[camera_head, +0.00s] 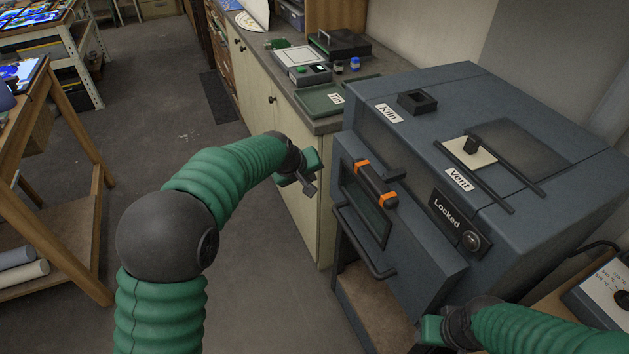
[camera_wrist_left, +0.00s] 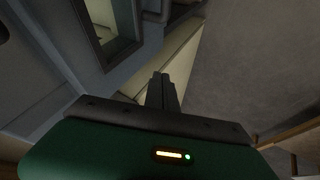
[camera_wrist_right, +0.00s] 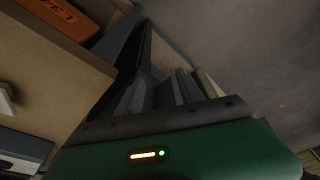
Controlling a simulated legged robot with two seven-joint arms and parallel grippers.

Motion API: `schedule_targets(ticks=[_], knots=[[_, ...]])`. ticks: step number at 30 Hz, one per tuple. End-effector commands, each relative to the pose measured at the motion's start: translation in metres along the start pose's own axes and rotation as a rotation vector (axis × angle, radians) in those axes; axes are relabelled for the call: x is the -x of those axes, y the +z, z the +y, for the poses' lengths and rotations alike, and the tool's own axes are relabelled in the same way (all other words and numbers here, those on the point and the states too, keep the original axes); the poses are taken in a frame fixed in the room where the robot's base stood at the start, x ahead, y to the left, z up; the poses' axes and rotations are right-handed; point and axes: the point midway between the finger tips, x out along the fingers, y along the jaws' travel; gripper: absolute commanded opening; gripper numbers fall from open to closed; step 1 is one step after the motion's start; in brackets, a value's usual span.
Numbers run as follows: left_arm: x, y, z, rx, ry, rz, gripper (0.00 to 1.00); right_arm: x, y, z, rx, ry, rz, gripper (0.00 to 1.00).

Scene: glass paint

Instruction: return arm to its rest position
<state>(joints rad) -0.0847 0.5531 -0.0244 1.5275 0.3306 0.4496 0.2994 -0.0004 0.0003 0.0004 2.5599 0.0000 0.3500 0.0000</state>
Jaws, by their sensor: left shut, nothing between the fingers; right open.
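My left arm, with green ribbed sleeves, comes in from the left in the head view. Its gripper (camera_head: 308,186) hangs in the air left of the kiln's front, beside the cabinet, touching nothing. In the left wrist view its fingers (camera_wrist_left: 162,92) are together and empty. My right arm comes in at the lower right. Its gripper (camera_head: 430,332) is low in front of the kiln's lower right part, and its fingers are mostly hidden in the head view. In the right wrist view the fingers (camera_wrist_right: 166,92) are apart, with nothing seen held.
The grey kiln (camera_head: 555,215) stands right, with a sloping front door panel (camera_head: 425,265), a handle bar and a "Locked" label. A cream cabinet (camera_head: 285,135) with a counter of trays stands behind. A wooden table (camera_head: 30,165) stands left. Open floor lies between.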

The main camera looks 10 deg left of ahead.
Motion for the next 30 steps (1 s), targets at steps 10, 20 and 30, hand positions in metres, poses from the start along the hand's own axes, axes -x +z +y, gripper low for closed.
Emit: schedule_targets(ticks=[10,20,30], knots=[[0.022,0.003,-0.009,-0.009,-0.007,-0.006,0.0,0.0,0.0,0.0,-0.001,0.0,0.0,0.45],[0.097,0.163,-0.147,-0.339,-0.214,-0.214,0.0,0.008,-0.002,0.0,0.0,0.0,0.0,0.45],[0.134,0.246,-0.208,-0.503,-0.268,-0.337,0.0,0.01,-0.002,0.0,-0.001,0.0,0.0,0.45]])
